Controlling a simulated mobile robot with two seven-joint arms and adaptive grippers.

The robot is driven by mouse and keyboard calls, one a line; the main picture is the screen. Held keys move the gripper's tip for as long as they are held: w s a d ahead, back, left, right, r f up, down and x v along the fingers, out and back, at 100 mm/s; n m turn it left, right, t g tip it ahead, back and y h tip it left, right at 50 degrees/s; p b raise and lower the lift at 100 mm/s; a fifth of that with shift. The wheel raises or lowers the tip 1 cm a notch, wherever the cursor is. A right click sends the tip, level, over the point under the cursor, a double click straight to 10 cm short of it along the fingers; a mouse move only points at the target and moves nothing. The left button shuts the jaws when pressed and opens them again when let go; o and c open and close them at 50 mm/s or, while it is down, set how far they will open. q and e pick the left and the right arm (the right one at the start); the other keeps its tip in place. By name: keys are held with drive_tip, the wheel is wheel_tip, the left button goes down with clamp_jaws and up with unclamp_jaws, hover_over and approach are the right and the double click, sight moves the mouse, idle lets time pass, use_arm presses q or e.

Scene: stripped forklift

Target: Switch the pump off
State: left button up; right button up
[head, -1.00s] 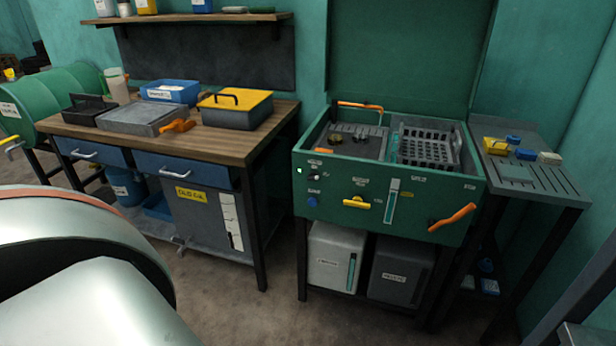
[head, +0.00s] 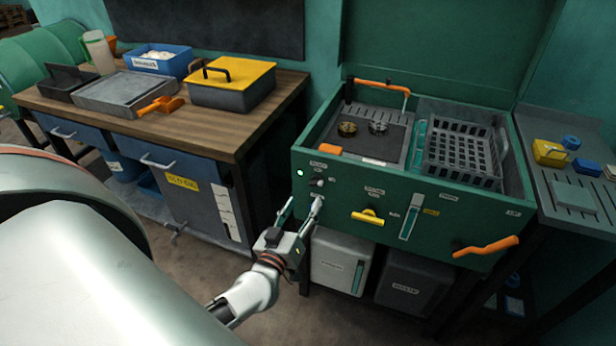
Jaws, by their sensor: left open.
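The green parts washer (head: 270,215) has a front panel with controls at its left end. A small green light (head: 300,173) is lit there, with a small dark switch (head: 318,182) to its right. My left gripper (head: 302,205) is open in front of the panel, just below the switch. Its fingers point up toward the panel. I cannot tell whether they touch it. The blue button seen earlier under the switch is hidden behind the fingers. My right gripper is not in view.
A yellow handle (head: 368,217), a level gauge (head: 411,218) and an orange lever (head: 486,247) sit farther right on the panel. A black basket (head: 462,155) is in the washer. A wooden workbench (head: 240,125) stands to the left, with floor showing between.

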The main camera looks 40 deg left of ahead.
sight(314, 184)
use_arm(q)
drive_tip(key=shift+b+x, duration=0.3)
drive_tip(key=shift+x, duration=3.5)
drive_tip(key=c, duration=1.1)
